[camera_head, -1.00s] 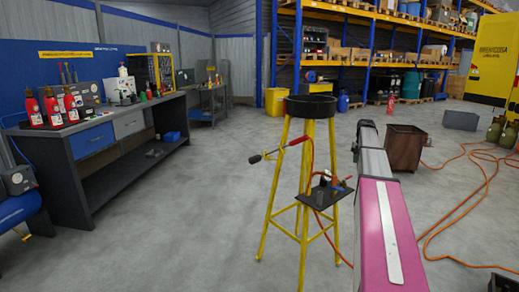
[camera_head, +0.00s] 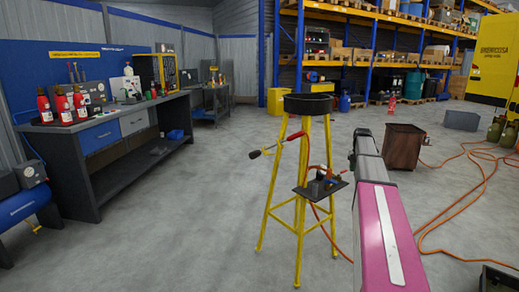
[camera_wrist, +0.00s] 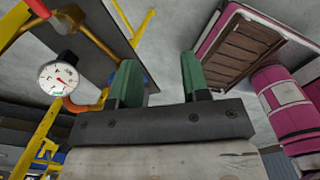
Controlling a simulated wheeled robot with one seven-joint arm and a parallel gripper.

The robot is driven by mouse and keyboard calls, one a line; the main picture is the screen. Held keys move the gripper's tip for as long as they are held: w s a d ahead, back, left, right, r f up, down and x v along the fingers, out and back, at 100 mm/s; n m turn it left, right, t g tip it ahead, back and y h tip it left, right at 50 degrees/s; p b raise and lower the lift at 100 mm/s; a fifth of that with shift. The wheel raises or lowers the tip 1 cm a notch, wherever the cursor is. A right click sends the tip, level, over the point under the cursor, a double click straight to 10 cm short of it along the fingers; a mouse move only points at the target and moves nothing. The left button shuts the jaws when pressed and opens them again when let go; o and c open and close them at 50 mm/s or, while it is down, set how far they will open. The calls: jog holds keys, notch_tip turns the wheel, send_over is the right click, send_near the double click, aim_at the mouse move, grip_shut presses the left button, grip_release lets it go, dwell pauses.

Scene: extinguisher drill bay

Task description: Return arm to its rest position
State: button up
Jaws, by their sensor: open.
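My arm shows in the head view as a pink and grey link (camera_head: 385,235) pointing forward, right of the yellow stand (camera_head: 304,205). Its far end (camera_head: 364,141) is foreshortened, and the fingers cannot be made out there. In the wrist view my gripper (camera_wrist: 160,72) has two green fingers spread apart, with nothing between them. A dark plate with a round white gauge (camera_wrist: 60,78) and yellow legs lies to the left of the fingers. The stand carries a black round pan (camera_head: 309,103), a torch with a red handle (camera_head: 296,136) and a small shelf (camera_head: 320,188).
A workbench (camera_head: 110,135) with red extinguishers (camera_head: 62,105) stands at the left, with a blue tank (camera_head: 22,207) nearer me. A brown bin (camera_head: 402,148) stands behind my arm. Orange hose (camera_head: 480,205) loops on the right floor. The floor between bench and stand is clear.

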jog(key=s+a+f+m, duration=0.7)
jog(key=s+a+m, duration=0.1)
jog(key=s+a, duration=0.1)
jog(key=s+a+f+m, duration=0.7)
jog(key=s+a, duration=0.3)
jog(key=s, duration=0.2)
jog(key=s+a+f+m, duration=0.8)
jog(key=s+a, duration=0.2)
jog(key=s, duration=0.1)
jog(key=shift+s+m, duration=0.25)
jog(key=shift+m, duration=0.05)
